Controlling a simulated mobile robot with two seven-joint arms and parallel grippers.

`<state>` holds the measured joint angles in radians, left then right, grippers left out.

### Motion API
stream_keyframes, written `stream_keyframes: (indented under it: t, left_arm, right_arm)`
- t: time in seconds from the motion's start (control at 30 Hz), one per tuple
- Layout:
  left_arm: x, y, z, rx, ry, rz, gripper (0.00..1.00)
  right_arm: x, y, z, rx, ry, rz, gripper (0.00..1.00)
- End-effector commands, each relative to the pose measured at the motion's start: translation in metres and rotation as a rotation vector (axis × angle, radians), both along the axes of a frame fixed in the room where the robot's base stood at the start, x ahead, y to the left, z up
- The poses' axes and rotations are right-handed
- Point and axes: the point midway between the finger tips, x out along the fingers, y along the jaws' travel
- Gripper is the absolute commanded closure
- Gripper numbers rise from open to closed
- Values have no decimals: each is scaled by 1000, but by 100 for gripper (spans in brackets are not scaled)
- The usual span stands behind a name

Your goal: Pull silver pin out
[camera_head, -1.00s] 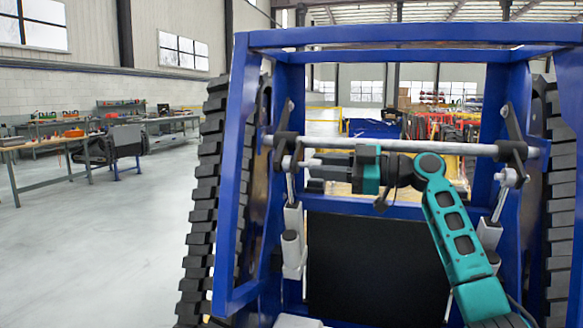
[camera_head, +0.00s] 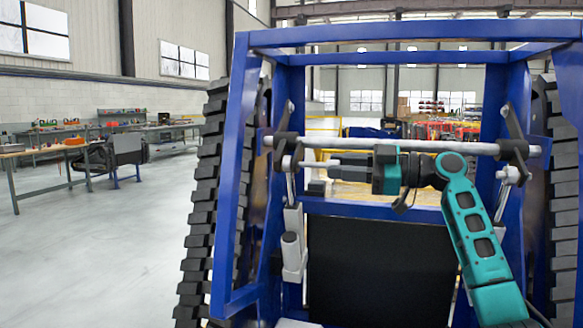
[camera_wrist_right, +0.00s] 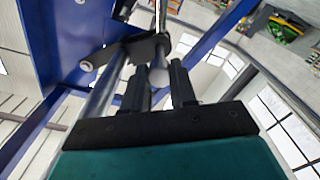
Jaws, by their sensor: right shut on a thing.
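The silver pin (camera_head: 313,163) is a thin pale rod lying about level, just below the grey crossbar (camera_head: 410,147). It spans the gap between the black bracket (camera_head: 284,147) at the left and my right gripper. My right gripper (camera_head: 332,166) points left and is shut on the pin. In the right wrist view, the pin's round silver end (camera_wrist_right: 159,76) sits between the two dark fingers (camera_wrist_right: 160,70), with the black bracket (camera_wrist_right: 148,48) just beyond. I cannot tell how far the pin sits inside the bracket. My left gripper is not in view.
A blue frame (camera_head: 243,170) surrounds the work area, with black tracks (camera_head: 208,190) on both sides. A matching bracket (camera_head: 512,150) holds the crossbar's right end. A dark panel (camera_head: 380,270) lies below.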

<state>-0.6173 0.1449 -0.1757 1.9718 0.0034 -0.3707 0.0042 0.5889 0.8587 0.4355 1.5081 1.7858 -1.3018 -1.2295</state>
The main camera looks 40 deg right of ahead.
Motion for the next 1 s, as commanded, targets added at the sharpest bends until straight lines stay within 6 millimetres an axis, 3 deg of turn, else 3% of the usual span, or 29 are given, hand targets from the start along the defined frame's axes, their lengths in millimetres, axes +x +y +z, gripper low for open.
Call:
stream_keyframes:
  t: [1.0]
  left_arm:
    - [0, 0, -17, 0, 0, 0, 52]
  right_arm:
    - [-22, -17, 1, 0, -1, 1, 100]
